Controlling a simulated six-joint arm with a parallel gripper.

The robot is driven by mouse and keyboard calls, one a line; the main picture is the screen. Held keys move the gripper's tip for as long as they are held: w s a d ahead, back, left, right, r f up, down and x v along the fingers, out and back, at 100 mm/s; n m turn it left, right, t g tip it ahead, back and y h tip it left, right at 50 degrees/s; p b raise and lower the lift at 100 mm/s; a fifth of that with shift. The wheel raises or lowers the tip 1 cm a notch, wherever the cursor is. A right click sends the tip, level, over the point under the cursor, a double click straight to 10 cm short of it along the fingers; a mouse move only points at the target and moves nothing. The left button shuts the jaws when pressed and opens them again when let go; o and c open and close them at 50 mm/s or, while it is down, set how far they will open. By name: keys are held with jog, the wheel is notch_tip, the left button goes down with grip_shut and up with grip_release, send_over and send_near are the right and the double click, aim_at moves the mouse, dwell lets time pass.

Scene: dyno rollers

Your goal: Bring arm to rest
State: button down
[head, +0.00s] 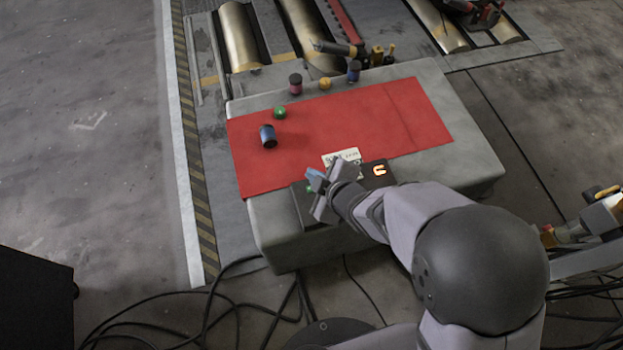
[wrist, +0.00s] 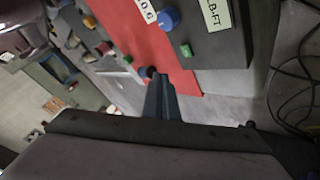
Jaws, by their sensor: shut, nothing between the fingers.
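My gripper (head: 318,184) is above the near edge of the grey bench, over the dark control box (head: 305,205). In the wrist view my gripper (wrist: 160,80) points toward the bench, its fingers together with nothing visible between them. My arm reaches in from the lower right of the head view. The gripper and wrist hide part of the control box and its label. In the wrist view the box shows a blue knob (wrist: 169,17) and a green button (wrist: 186,50).
A red mat (head: 340,120) covers much of the bench (head: 465,160). A blue-and-black cylinder (head: 268,136) and a green piece (head: 280,112) lie at its left. Several small items stand along the back edge, before metal rollers (head: 240,38). Cables (head: 215,310) run over the floor in front.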

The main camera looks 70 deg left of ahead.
dwell(0.4)
jog(key=w+d+r+m+t+h, duration=0.1)
jog(key=w+d+m+t+h, duration=0.15)
jog(key=w+d+m, duration=0.65)
jog(key=w+d+r+t+h, duration=0.1)
jog(key=w+d+r+t, duration=0.2)
jog(key=w, duration=1.1)
jog(key=w+d+r+m+h, duration=0.15)
jog(key=w+d+m, duration=0.3)
jog(key=d, duration=0.65)
jog(key=w+d+m+h, duration=0.2)
jog(key=w+d+m, duration=0.25)
jog(key=d, duration=0.65)
jog(key=s+d+r+m+g+h, duration=0.1)
jog(key=s+d+m+g, duration=0.1)
jog(key=s+d+m, duration=0.55)
jog(key=s+d+r+m+g+h, duration=0.15)
jog(key=d+m, duration=0.25)
jog(key=d, duration=0.7)
notch_tip(320, 180, up, 24)
jog(key=s+p, duration=0.1)
jog(key=p, duration=2.3)
notch_tip(320, 180, down, 48)
jog(key=b, duration=4.7)
jog(key=shift+s+d+r, duration=0.15)
jog(key=shift+d+r, duration=0.1)
